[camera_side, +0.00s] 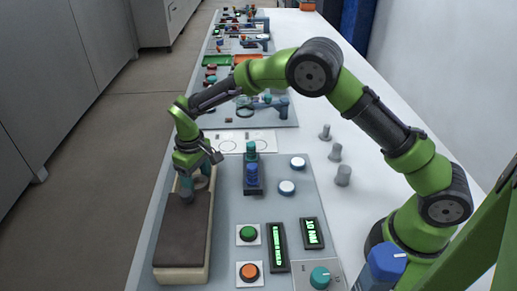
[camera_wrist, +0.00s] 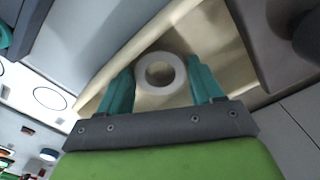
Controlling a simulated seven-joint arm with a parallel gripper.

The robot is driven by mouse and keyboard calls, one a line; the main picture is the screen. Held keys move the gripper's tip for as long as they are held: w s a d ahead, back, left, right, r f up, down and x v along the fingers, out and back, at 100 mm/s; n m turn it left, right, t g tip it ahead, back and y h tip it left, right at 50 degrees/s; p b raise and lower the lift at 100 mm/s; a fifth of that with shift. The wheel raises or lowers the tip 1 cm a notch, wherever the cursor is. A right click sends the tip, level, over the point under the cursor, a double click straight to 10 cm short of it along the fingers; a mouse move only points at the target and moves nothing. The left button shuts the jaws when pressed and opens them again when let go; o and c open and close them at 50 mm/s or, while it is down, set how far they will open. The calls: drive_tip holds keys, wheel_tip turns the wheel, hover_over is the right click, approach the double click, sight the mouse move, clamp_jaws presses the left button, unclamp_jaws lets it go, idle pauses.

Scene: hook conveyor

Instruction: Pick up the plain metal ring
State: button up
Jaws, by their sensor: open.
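The plain metal ring (camera_wrist: 160,57) is a pale grey ring lying on the cream end section (camera_wrist: 218,60) of the conveyor in the wrist view. My gripper (camera_wrist: 159,72) is open, with one teal finger on each side of the ring. The ring sits between or just beyond the fingertips; I cannot tell whether they touch it. In the side view my gripper (camera_side: 195,186) points down at the far end of the conveyor, past its dark belt (camera_side: 183,235). The ring is hard to make out there.
Right of the conveyor stand a teal and blue post fixture (camera_side: 252,178), white round buttons (camera_side: 286,187), a green button (camera_side: 248,233), an orange button (camera_side: 249,271) and lit displays (camera_side: 278,246). Grey metal cylinders (camera_side: 343,175) stand on the white table. Floor lies left of the conveyor.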

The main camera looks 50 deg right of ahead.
drive_tip(key=shift+c, duration=0.4)
drive_tip(key=c, duration=0.8)
drive_tip(key=shift+o, duration=0.2)
drive_tip(key=shift+r, duration=0.15)
drive_tip(key=shift+r, duration=0.3)
drive_tip(key=d+r+m, duration=0.1)
drive_tip(key=d+r, duration=0.2)
drive_tip(key=r, duration=0.4)
drive_tip(key=d+r, duration=0.3)
drive_tip(key=r, duration=0.4)
drive_tip(key=s+d+r+m, duration=0.2)
drive_tip(key=s+d, duration=0.8)
drive_tip(key=s, duration=0.3)
drive_tip(key=shift+d, duration=0.3)
